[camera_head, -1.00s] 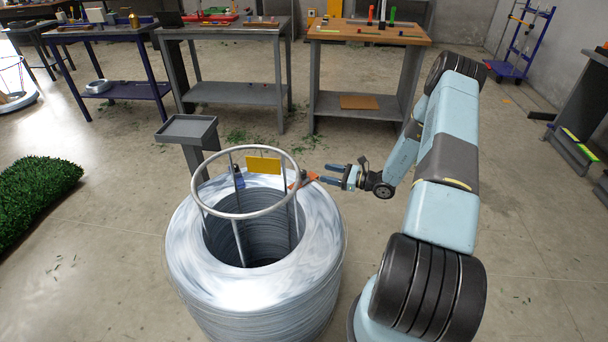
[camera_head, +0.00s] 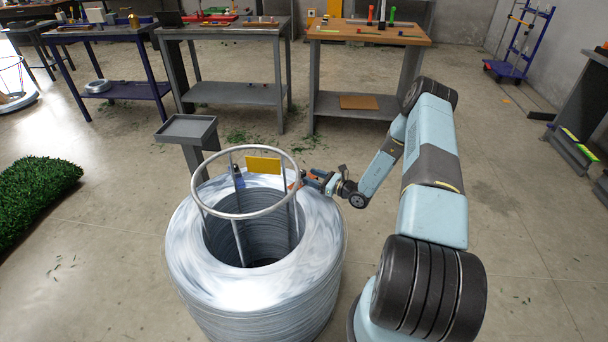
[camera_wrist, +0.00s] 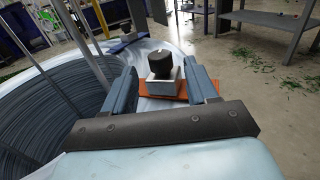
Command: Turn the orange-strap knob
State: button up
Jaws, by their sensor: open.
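The orange-strap knob (camera_wrist: 161,61) is a dark round knob on a small white block, with an orange strap (camera_wrist: 178,89) under it. It sits on the rim of the wire coil (camera_head: 200,270). In the head view only a bit of orange (camera_head: 294,185) shows beside the coil's frame. My gripper (camera_head: 312,180) is at the coil's right side, pointing left. In the wrist view my gripper (camera_wrist: 161,70) is open, with one finger on each side of the knob and block. Visible gaps separate the fingers from the knob.
A metal ring frame (camera_head: 246,215) with uprights stands in the coil. A blue-strapped piece (camera_wrist: 123,43) sits farther along the rim. A yellow plate (camera_head: 263,165) hangs on the frame. A grey stand (camera_head: 187,128) is behind the coil. Workbenches (camera_head: 225,32) stand farther back.

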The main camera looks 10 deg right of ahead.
aim_at(303, 172)
jog(key=shift+x, duration=2.45)
jog(key=shift+c, duration=0.2)
